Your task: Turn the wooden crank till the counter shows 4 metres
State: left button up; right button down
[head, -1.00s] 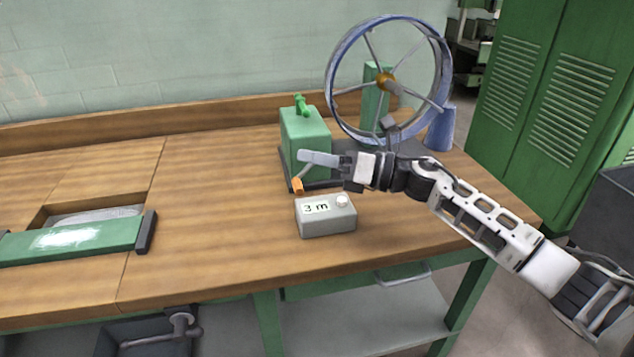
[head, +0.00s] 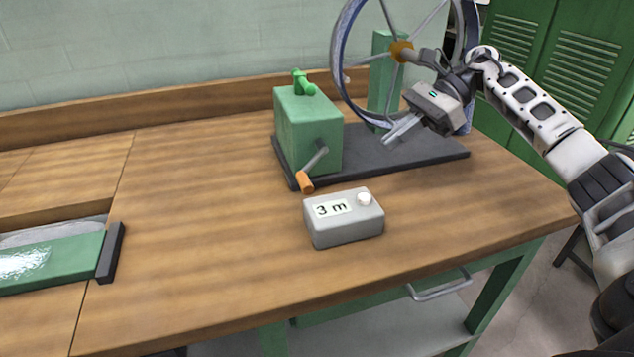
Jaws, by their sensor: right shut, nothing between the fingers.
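The wooden crank handle (head: 306,182) is orange-brown and hangs at the lower end of a grey crank arm on the front of the green box (head: 295,135). The grey counter (head: 343,225) stands on the bench just in front and reads "3 m". A blue-rimmed spoked wheel (head: 345,60) stands behind, partly cut off by the top of the view. My right gripper (head: 390,137) is shut and empty, above the dark base plate, to the right of the crank and apart from it. My left gripper is not in view.
The dark base plate (head: 440,155) carries the green box and wheel post. A green tool with a dark end bar (head: 110,252) lies at the bench's left. Bare wood (head: 200,220) lies between it and the counter. Green lockers stand at the right back.

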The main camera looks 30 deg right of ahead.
jog(key=x, duration=0.3)
jog(key=p+x, duration=0.1)
jog(key=x, duration=0.6)
jog(key=shift+w+d+f, duration=0.15)
jog(key=shift+w+f, duration=0.2)
jog(key=shift+f, duration=0.1)
jog(key=a+p, duration=0.1)
jog(key=w+a, duration=0.1)
jog(key=a, duration=0.1)
jog(key=shift+a+p, duration=0.2)
jog(key=shift+p, duration=0.15)
jog(key=shift+w+a, duration=0.1)
jog(key=shift+a, duration=0.35)
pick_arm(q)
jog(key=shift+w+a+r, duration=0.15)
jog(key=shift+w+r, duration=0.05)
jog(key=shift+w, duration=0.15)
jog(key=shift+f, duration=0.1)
